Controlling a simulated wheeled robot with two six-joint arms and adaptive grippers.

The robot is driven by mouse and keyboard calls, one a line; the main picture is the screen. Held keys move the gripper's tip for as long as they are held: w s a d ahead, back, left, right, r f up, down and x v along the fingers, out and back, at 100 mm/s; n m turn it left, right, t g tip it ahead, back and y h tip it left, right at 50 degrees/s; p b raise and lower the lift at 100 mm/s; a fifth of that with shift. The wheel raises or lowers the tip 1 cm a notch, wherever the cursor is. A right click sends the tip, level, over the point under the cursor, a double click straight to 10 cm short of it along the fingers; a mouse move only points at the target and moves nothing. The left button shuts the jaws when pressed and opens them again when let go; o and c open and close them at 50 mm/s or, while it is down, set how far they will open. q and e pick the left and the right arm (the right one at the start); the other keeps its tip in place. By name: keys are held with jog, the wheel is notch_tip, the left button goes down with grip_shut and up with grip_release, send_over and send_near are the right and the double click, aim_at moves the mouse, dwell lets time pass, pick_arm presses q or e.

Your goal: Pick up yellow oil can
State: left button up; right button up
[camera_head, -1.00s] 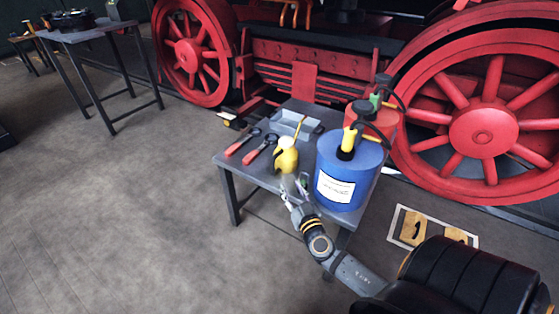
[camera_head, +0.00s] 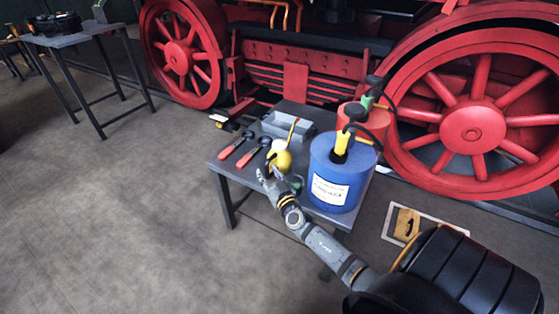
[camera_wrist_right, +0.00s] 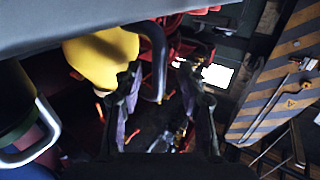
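The yellow oil can (camera_head: 281,161), with a thin spout, stands on the small grey table (camera_head: 225,165), left of the blue drum. My right gripper (camera_head: 268,174) is at the near left side of the can, low by the table's front part. In the right wrist view the gripper (camera_wrist_right: 160,75) has its two fingers apart. The yellow can (camera_wrist_right: 100,58) shows there beside the left finger, outside the gap between the fingers. I cannot tell whether that finger touches it. My left gripper is not in view.
A large blue drum (camera_head: 338,178) with a yellow-handled pump stands close right of the can, and a red drum (camera_head: 372,120) behind it. Two red-handled tools (camera_head: 265,151) lie left of the can. A grey tray (camera_head: 280,124) lies behind. Red locomotive wheels (camera_head: 473,128) are beyond.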

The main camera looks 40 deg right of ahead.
jog(key=shift+w+d, duration=0.2)
jog(key=shift+w, duration=0.6)
grip_shut()
